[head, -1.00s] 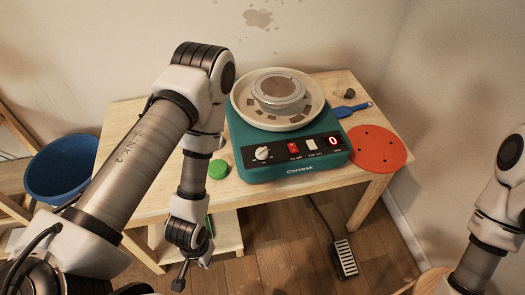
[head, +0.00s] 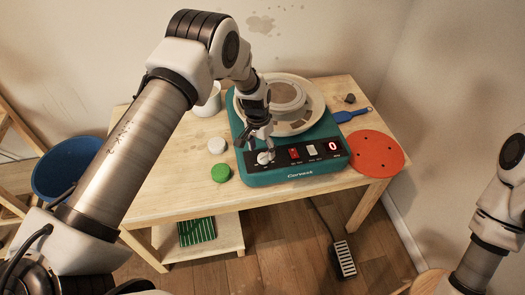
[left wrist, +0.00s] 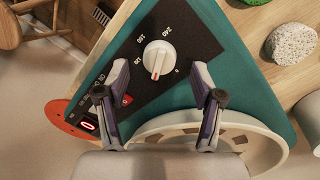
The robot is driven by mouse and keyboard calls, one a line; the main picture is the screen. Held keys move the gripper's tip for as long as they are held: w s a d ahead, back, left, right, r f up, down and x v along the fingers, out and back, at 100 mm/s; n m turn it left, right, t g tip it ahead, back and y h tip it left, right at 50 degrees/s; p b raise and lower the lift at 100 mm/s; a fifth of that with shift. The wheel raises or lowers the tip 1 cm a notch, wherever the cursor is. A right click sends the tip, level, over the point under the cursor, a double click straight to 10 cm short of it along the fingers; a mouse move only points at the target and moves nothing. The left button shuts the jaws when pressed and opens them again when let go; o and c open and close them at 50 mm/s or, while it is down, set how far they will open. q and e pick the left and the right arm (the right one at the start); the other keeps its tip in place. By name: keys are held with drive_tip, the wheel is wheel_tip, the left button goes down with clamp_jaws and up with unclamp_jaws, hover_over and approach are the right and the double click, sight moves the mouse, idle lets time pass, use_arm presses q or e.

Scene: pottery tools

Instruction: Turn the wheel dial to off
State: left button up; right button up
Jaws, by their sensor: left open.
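The pottery wheel (head: 300,178) is a teal box on the table, with a black control panel on its front. Its white dial (head: 265,157) is at the panel's left end, partly hidden by my left gripper (head: 261,146) just above it. In the left wrist view the dial (left wrist: 157,57) lies ahead between the spread fingers of the left gripper (left wrist: 160,76). The gripper is open and empty, and no contact shows. The dial's red pointer mark faces down in that view, near the 0 on the printed scale. My right gripper is out of view.
A red switch (head: 294,153) and a red digit display (head: 333,146) are right of the dial. A wheel pan (head: 312,122) sits behind. Green (head: 221,173) and pale (head: 217,145) lumps lie left, an orange disc (head: 376,153) right. The table's front-left is clear.

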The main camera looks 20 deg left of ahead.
sight(263, 156)
use_arm(q)
wheel_tip(263, 156, down, 2)
drive_tip(key=shift+s+d+f, duration=0.1)
drive_tip(key=shift+s+d, duration=0.05)
drive_tip(key=shift+w+f, duration=0.3)
drive_tip(key=shift+f, duration=0.15)
drive_tip(key=shift+s+r, duration=0.15)
drive_tip(key=c, duration=1.1)
drive_tip(key=shift+n, duration=0.3)
drive_tip(key=shift+c, duration=0.2)
drive_tip(key=shift+n+b, duration=0.35)
drive_tip(key=shift+n, duration=0.15)
drive_tip(key=n+b, duration=0.1)
drive_tip(key=n, duration=0.2)
drive_tip(key=shift+s+d, duration=0.1)
drive_tip(key=n+b, duration=0.1)
drive_tip(key=n, duration=0.2)
drive_tip(key=shift+n+t, duration=0.3)
drive_tip(key=shift+n, duration=0.1)
drive_tip(key=shift+s+d+n, duration=0.1)
drive_tip(key=shift+n, duration=1.8)
